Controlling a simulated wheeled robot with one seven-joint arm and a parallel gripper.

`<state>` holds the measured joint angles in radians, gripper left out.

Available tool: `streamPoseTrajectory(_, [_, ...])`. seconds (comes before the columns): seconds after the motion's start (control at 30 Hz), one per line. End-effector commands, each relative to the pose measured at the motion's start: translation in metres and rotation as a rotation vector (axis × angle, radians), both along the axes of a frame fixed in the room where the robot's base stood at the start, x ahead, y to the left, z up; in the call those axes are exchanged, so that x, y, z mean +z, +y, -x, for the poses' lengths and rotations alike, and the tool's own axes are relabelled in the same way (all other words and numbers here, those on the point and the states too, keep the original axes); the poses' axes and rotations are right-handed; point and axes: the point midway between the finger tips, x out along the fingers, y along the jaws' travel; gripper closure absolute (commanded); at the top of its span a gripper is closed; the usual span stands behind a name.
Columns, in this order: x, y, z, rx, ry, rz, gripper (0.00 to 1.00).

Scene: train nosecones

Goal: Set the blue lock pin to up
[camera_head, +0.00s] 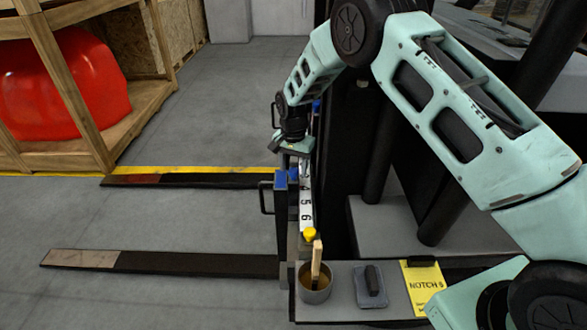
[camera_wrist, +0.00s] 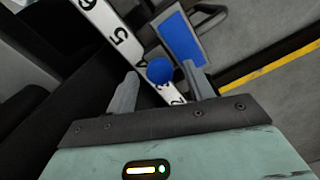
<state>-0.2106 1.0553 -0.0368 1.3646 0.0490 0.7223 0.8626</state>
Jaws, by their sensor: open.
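The blue lock pin shows in the wrist view as a round blue knob (camera_wrist: 159,70). It sits beside a white strip with black numbers (camera_wrist: 118,38), and the strip also shows in the head view (camera_head: 306,208). My gripper (camera_wrist: 160,78) is open, with one finger on each side of the knob in the picture; I cannot tell whether either touches it. In the head view my gripper (camera_head: 294,150) points down over the upper end of the strip. The pin's shaft and seat are hidden, so its setting cannot be read.
A blue plate (camera_wrist: 182,38) stands close beside the right finger. A yellow knob (camera_head: 310,234) is lower on the strip. A cup with a brush (camera_head: 315,284), a dark-handled grey item (camera_head: 371,286) and a yellow note (camera_head: 424,283) lie on the ledge. Forks (camera_head: 180,262) extend left.

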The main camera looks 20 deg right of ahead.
Motion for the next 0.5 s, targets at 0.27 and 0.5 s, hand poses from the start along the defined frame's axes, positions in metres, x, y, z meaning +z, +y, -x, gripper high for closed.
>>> streamPoseTrajectory(0.27, [-0.006,-0.0001,-0.0001,0.0,0.0,0.0,0.48])
streamPoseTrajectory(0.5, [-0.0057,-0.0001,0.0,0.0,0.0,0.0,0.84])
